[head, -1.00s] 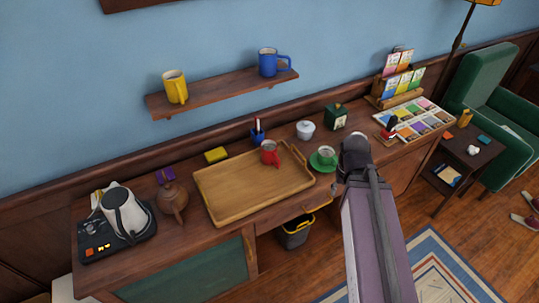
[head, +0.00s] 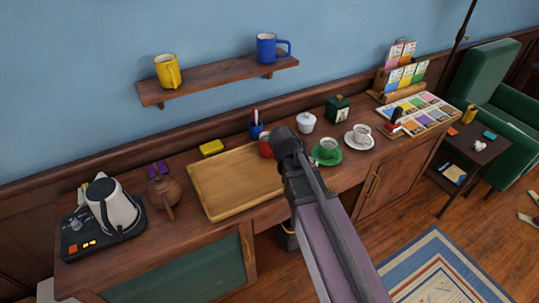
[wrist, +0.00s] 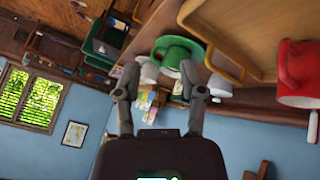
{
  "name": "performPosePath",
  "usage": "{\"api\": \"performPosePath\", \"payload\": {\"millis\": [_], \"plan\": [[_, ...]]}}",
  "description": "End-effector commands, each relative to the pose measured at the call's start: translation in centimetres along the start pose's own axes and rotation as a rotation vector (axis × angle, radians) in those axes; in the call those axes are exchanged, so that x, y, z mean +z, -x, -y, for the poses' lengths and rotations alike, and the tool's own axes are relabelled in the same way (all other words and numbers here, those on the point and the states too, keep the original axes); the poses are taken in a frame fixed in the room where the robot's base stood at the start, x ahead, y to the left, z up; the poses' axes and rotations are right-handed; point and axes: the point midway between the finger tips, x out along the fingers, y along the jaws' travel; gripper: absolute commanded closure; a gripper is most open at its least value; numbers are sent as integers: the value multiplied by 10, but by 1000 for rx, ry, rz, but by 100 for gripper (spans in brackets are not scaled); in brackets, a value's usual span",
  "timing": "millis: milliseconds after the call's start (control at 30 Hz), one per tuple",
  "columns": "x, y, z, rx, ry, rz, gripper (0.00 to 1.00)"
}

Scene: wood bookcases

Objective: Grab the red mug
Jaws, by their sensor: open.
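The red mug (head: 265,147) stands at the right end of the wooden tray (head: 222,206) on the desk. My arm's end hides its right side in the head view. The red mug also shows at the right edge of the wrist view (wrist: 298,78), cut off by the frame and off to the side of the fingers. My gripper (head: 286,143) is just right of the mug in the head view; its fingertips are hard to make out there. In the wrist view the two fingers of the gripper (wrist: 159,78) are spread apart with nothing held between them.
A green cup on a green saucer (head: 342,160) and a white cup on a saucer (head: 360,138) stand right of my gripper. A blue pen holder (head: 256,130) and a white lidded pot (head: 306,122) stand behind.

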Motion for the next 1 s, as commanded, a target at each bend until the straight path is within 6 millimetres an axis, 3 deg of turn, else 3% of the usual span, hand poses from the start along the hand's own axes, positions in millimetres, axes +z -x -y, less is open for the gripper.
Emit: {"api": "performPosePath", "payload": {"millis": [33, 233, 500, 700, 1000], "plan": [[0, -4, 23, 7, -22, -51, 48], [-8, 12, 85, 11, -139, -259, 48], [-6, 47, 162, -63, -276, -505, 48], [-3, 66, 190, -112, -328, -595, 48], [-3, 71, 194, -123, -339, -614, 48]]}}
